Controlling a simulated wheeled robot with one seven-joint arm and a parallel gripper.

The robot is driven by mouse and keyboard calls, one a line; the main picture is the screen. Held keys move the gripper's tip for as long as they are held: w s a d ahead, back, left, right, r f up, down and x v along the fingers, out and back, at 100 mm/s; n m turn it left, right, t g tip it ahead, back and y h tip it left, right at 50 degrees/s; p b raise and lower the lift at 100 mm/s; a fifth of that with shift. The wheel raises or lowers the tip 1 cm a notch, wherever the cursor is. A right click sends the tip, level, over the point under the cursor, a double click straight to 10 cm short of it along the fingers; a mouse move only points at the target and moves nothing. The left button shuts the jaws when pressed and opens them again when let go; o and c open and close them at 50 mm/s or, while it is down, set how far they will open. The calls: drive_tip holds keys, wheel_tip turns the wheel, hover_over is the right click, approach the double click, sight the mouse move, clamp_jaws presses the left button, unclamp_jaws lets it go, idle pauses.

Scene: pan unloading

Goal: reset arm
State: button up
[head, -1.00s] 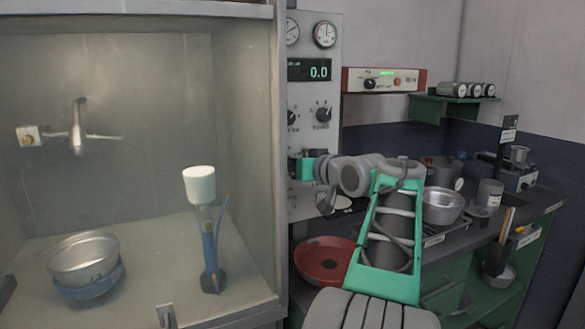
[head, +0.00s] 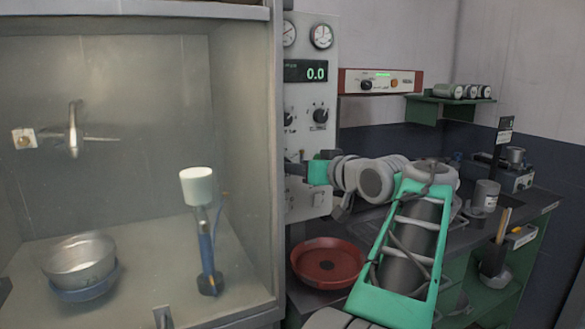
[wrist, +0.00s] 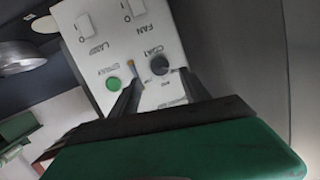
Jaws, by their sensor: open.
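My gripper (wrist: 138,95) shows in the wrist view with its two dark fingers apart and nothing between them. Beyond the fingers is a white control panel (wrist: 95,60) with switches, a green button and a dark knob. In the head view my arm reaches up and to the left, in front of the counter, and its green wrist part sits beside the gauge panel (head: 310,150).
A metal pan (head: 78,262) rests on a blue ring in the hood at left. A burner with a white top (head: 196,187) stands beside it. A red round dish (head: 328,264) lies below my arm.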

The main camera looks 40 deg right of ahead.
drive_tip(key=shift+v, duration=1.05)
